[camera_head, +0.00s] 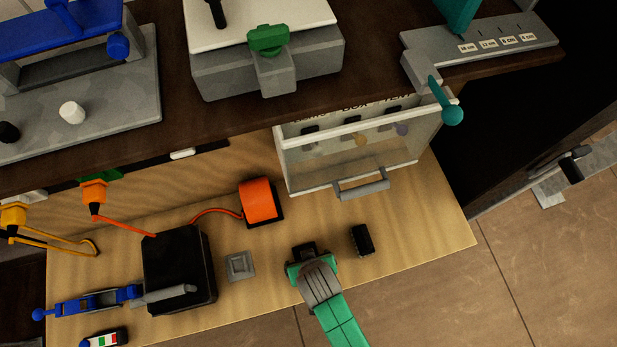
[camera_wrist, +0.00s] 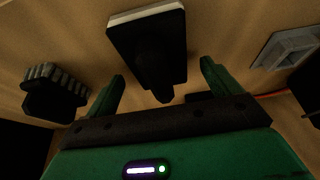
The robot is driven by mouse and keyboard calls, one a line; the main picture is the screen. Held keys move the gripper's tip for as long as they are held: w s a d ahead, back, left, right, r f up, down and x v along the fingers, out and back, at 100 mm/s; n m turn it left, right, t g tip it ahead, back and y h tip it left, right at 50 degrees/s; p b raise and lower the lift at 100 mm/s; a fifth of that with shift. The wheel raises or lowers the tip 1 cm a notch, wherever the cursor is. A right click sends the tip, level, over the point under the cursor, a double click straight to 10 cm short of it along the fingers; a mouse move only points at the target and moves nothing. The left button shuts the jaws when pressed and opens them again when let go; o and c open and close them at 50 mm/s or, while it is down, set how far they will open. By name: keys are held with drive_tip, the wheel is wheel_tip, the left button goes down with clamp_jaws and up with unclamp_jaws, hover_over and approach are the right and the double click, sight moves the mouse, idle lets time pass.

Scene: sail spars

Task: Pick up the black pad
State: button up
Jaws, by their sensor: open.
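A black pad-like piece (camera_wrist: 147,42) with a pale edge and a narrow stub fills the top middle of the wrist view, between and beyond my fingers. In the head view only a dark part of it (camera_head: 305,248) shows past my gripper (camera_head: 303,262), which hides the rest. My green gripper is open over the front of the wooden worktop; its two fingers stand apart in the wrist view (camera_wrist: 162,85), with nothing gripped. A second black piece, a small ribbed block (camera_head: 362,240), lies to the right; it shows at left in the wrist view (camera_wrist: 52,95).
A grey square plate (camera_head: 240,265) lies left of my gripper, with a black box (camera_head: 178,262) and an orange spool (camera_head: 260,201) beyond. A clear-fronted box (camera_head: 350,155) with a grey handle stands behind. The worktop's front edge is close to my gripper.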

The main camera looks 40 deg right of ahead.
drive_tip(key=shift+w+d+f, duration=0.1)
drive_tip(key=shift+w+f, duration=0.05)
drive_tip(key=shift+f, duration=0.45)
drive_tip(key=shift+c, duration=0.4)
drive_tip(key=c, duration=1.1)
drive_tip(key=shift+r, duration=0.1)
wheel_tip(320, 180, up, 4)
drive_tip(key=shift+f, duration=0.25)
drive_tip(key=s+a, duration=0.1)
drive_tip(key=s, duration=0.4)
drive_tip(key=s+a+r+b, duration=0.1)
drive_tip(key=s+a, duration=0.1)
drive_tip(key=s, duration=0.3)
drive_tip(key=s+a, duration=0.1)
drive_tip(key=s, duration=0.4)
drive_tip(key=shift+s+a+r+b, duration=0.2)
drive_tip(key=shift+a+b, duration=0.05)
drive_tip(key=shift+b, duration=0.05)
